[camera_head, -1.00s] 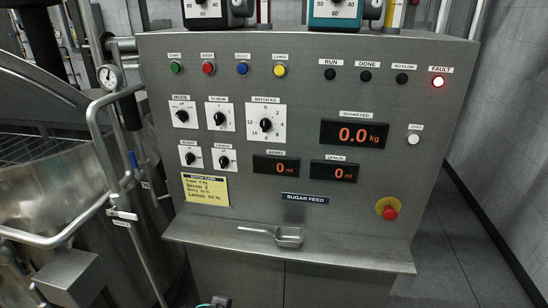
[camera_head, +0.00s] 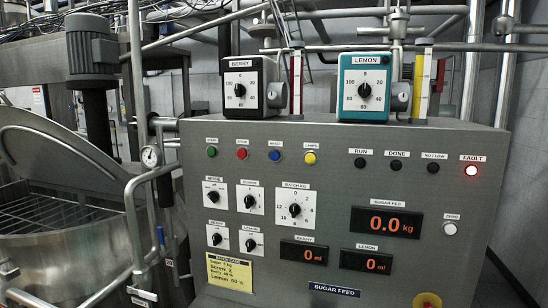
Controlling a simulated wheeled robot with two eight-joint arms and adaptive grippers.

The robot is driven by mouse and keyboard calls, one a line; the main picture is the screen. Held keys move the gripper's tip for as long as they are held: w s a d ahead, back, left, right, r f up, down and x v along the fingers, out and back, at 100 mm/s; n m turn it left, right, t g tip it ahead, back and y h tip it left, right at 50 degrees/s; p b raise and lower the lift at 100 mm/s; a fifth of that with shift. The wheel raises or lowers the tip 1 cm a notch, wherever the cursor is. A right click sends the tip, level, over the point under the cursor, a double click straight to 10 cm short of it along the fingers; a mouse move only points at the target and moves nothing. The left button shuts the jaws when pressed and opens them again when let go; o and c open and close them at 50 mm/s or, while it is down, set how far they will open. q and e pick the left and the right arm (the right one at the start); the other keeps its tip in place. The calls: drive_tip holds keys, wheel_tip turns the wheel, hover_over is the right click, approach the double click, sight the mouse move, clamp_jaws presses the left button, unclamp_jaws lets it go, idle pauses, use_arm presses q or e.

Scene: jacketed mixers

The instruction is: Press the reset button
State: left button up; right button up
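The reset button (camera_head: 275,156) is a small blue round button in the row at the upper left of the grey control panel (camera_head: 335,190). It sits between the red stop button (camera_head: 242,153) and the yellow lamps button (camera_head: 310,158). A green button (camera_head: 212,152) is at the left end of the row. The fault lamp (camera_head: 471,171) is lit red-white at the right. The run, done and no-flow lamps are dark. Neither of my grippers is in view, and nothing touches the buttons.
Two dosing boxes, black berry (camera_head: 247,88) and teal lemon (camera_head: 362,87), stand on the panel top. A red emergency button (camera_head: 427,300) is partly cut off at the bottom. The sugar display (camera_head: 388,223) reads 0.0 kg. Pipe rails and an open-lidded vessel (camera_head: 75,235) stand at left.

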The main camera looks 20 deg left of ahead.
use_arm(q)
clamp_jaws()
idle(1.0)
